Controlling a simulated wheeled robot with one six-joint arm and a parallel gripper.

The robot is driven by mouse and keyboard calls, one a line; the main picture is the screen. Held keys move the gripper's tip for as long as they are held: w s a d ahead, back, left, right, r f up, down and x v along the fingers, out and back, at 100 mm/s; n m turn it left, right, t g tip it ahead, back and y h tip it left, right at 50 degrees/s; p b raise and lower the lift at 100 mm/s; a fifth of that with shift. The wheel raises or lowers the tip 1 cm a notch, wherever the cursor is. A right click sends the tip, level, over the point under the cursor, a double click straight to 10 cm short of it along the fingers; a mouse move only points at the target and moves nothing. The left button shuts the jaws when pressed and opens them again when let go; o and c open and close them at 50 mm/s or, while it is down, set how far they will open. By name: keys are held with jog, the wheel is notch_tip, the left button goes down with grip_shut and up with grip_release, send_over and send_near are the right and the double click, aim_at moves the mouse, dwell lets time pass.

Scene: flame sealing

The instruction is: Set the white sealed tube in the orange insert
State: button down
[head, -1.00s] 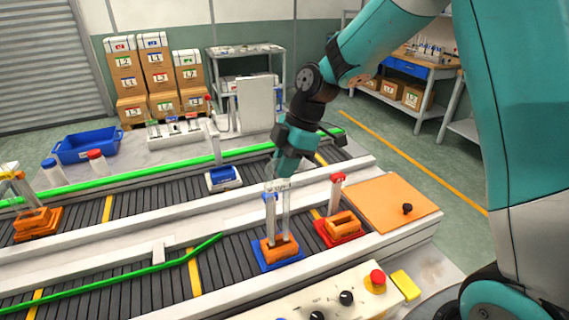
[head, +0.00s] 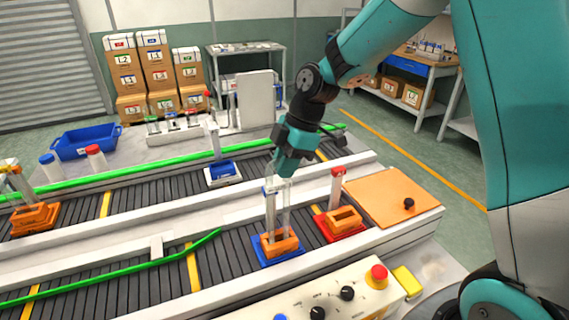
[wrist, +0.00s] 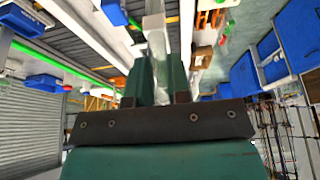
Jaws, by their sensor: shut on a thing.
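My gripper (head: 283,172) is shut on a clear, whitish tube (head: 285,212), held nearly upright. The tube hangs over the orange insert (head: 279,243), which sits in a blue tray on the near conveyor. Its lower end overlaps the insert in the head view; I cannot tell if it is inside or in front. A blue-capped post (head: 269,212) stands just left of the tube on the same tray. In the wrist view, the fingers (wrist: 155,80) are closed around the tube (wrist: 155,30), and the insert is not clear.
A red tray (head: 337,233) with another orange insert and a red-capped post (head: 337,188) stands close at right. A control panel (head: 330,295) is in front. A white rail (head: 180,222) and a green guide (head: 150,268) run along the conveyor.

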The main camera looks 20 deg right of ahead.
jog(key=shift+f+b, duration=0.6)
jog(key=shift+f, duration=0.2)
jog(key=c, duration=1)
grip_release()
jog(key=v, duration=1.7)
jog(key=shift+d+r, duration=0.15)
jog(key=shift+r, duration=0.15)
notch_tip(320, 180, up, 9)
jog(key=p, duration=0.8)
